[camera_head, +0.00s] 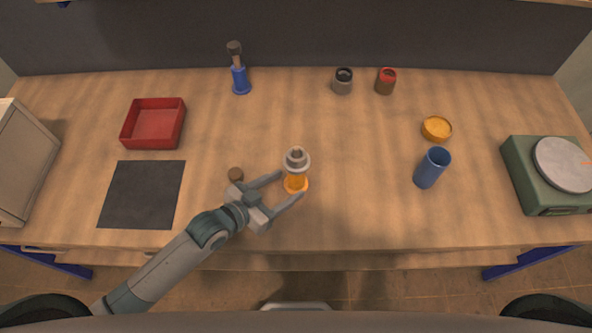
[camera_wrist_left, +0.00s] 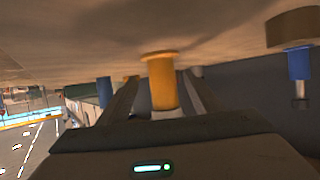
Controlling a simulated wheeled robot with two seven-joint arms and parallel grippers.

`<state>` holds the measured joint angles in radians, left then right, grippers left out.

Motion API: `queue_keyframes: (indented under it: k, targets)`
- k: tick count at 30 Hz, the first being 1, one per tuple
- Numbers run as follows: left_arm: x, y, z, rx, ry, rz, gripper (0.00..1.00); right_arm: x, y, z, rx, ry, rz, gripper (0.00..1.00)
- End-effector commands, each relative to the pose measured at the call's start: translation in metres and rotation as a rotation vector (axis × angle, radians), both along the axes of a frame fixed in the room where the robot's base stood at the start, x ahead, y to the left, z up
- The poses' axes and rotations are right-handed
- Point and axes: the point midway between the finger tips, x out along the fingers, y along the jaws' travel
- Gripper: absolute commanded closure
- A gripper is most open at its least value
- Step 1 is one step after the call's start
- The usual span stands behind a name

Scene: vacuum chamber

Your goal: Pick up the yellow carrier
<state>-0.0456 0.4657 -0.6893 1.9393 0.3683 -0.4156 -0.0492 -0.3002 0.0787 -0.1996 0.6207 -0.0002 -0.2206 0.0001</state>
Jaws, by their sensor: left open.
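The yellow carrier (camera_head: 295,184) stands upright near the front middle of the table, with a round yellow base and a grey ringed part on top. My left gripper (camera_head: 291,186) is open, its two fingers reaching to either side of the carrier. In the left wrist view, which looks upside down, the yellow carrier (camera_wrist_left: 162,84) shows between the open fingers (camera_wrist_left: 160,95), with gaps on both sides. My right gripper is not in view.
A small brown piece (camera_head: 235,174) lies just left of the left gripper. A black mat (camera_head: 143,195) and red tray (camera_head: 153,125) are at left. A blue cup (camera_head: 431,169), yellow dish (camera_head: 437,128) and green scale (camera_head: 540,180) are at right.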

Motion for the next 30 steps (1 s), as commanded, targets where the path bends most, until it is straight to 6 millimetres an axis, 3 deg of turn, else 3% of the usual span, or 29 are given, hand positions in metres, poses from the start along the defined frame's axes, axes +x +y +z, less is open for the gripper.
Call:
queue_keyframes:
  k: [16,30]
  targets:
    - [0.006,-0.006,-0.002,0.0,0.0,0.0,0.41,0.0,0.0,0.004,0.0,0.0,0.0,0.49]
    - [0.037,-0.032,-0.019,0.001,-0.001,0.0,0.41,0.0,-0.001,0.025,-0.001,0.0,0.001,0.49]
